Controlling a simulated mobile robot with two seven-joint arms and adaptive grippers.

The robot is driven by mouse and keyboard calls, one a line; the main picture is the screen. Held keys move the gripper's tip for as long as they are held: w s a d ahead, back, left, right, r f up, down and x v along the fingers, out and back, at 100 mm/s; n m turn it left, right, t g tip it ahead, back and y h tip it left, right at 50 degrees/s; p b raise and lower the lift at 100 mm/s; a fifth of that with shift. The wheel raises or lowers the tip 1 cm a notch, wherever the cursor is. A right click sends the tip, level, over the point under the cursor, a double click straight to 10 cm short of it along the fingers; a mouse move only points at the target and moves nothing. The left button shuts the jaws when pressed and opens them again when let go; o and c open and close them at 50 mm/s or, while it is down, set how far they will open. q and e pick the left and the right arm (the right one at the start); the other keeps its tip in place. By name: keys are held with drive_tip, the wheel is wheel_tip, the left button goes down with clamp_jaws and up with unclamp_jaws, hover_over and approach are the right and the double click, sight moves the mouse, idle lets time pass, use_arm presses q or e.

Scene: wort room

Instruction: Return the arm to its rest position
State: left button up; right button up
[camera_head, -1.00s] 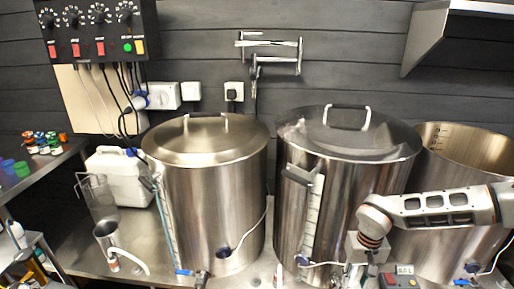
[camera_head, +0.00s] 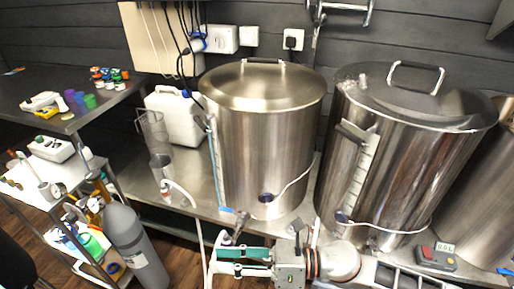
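My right arm comes in from the lower right along the bottom edge. Its gripper (camera_head: 222,261) points left, in front of and below the left steel kettle's tap. Its fingers have green parts and lie close together in this view; I cannot tell whether they are open or shut. I see nothing held in them. My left gripper is not in view.
A lidded kettle (camera_head: 262,130) and a second one (camera_head: 400,150) stand on a steel bench (camera_head: 140,178). A white jerrycan (camera_head: 176,116), a jug (camera_head: 152,132) and a small meter (camera_head: 437,258) are there too. A grey gas cylinder (camera_head: 137,245) and a cart (camera_head: 75,205) stand left.

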drive_tip(key=w+d+f+m+t+h, duration=0.35)
drive_tip(key=d+m+t, duration=0.25)
drive_tip(key=m, duration=0.8)
drive_tip(key=w+d+f+m+t+h, duration=0.2)
drive_tip(key=w+d+m+t+h, duration=0.4)
drive_tip(key=m, duration=0.9)
drive_tip(key=s+d+f+m+g+h, duration=0.1)
drive_tip(key=s+d+f+m+h, duration=0.1)
drive_tip(key=s+d+f+m, duration=0.4)
drive_tip(key=s+d+f+m+g+h, duration=0.1)
drive_tip(key=s+d+f+m+h, duration=0.2)
drive_tip(key=s+d+f+m, duration=0.3)
drive_tip(key=d+f+m, duration=0.2)
drive_tip(key=d+f, duration=0.1)
drive_tip(key=f, duration=0.2)
drive_tip(key=shift+s+f+m+g, duration=0.15)
drive_tip(key=shift+f+m+g, duration=0.15)
drive_tip(key=shift+f+g, duration=0.1)
